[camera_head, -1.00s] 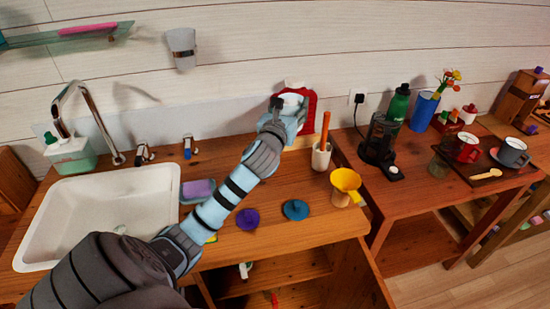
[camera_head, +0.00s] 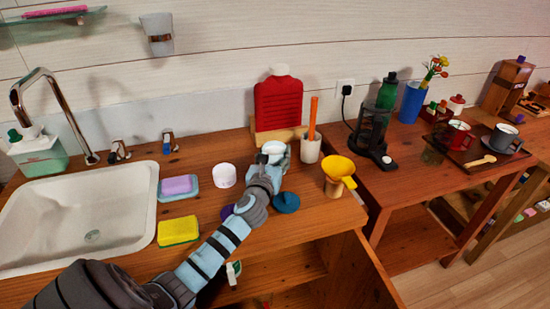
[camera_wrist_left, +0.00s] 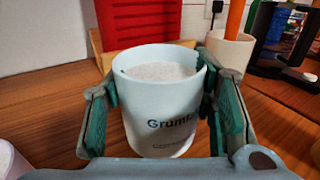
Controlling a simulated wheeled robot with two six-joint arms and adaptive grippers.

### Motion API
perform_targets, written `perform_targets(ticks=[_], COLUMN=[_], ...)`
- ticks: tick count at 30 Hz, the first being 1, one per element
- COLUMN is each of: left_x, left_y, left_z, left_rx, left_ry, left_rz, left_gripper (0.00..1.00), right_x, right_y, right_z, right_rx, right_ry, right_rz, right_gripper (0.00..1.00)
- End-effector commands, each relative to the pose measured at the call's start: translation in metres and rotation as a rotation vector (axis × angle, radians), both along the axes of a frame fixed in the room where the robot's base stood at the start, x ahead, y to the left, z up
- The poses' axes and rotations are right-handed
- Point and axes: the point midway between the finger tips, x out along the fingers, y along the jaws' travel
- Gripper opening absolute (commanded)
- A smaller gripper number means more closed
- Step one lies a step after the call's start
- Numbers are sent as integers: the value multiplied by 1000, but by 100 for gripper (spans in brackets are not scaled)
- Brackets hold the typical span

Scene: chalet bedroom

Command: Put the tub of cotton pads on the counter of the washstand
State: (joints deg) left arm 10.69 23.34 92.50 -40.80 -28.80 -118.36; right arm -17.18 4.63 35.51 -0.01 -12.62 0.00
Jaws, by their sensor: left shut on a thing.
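The tub (camera_wrist_left: 158,112) is a white, round, open container with dark lettering and a pale white fill. It is upright between the fingers of my left gripper (camera_wrist_left: 162,95), which are shut on its sides. In the head view, the tub (camera_head: 272,147) and my left gripper (camera_head: 276,158) are over the back part of the wooden washstand counter (camera_head: 325,210), in front of a red ribbed bottle. The tub's base is low near the counter; I cannot tell if it touches. My right gripper is not in view.
The red bottle (camera_head: 278,100) on its wooden stand is right behind the tub. A white holder (camera_head: 310,148) is to the right, with a yellow funnel (camera_head: 338,172). A white-pink cylinder (camera_head: 223,176) is left. A blue disc (camera_head: 286,203) lies in front. The sink (camera_head: 80,220) is far left.

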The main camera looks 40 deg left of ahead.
Motion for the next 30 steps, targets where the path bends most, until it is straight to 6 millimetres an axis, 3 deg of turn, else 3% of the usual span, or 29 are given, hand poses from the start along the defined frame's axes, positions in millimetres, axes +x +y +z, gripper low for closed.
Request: perform_targets(ticks=[5, 6, 10, 22, 26, 30], left_x=[0, 0, 0, -2, -22, -54], left_y=[0, 0, 0, -1, -10, -25], left_z=[-3, -4, -3, 3, 2, 3], left_rx=[1, 0, 0, 0, 0, 0], left_ry=[0, 0, 0, 0, 2, 2], left_rz=[0, 0, 0, 0, -2, -2], left_gripper=[12, 53, 71, 71, 71, 71], right_x=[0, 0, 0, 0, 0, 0], right_y=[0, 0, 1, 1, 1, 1], right_z=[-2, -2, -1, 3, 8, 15], right_rx=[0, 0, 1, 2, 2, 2], right_ry=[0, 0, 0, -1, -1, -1], right_rz=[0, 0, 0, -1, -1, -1], right_gripper=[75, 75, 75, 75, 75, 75])
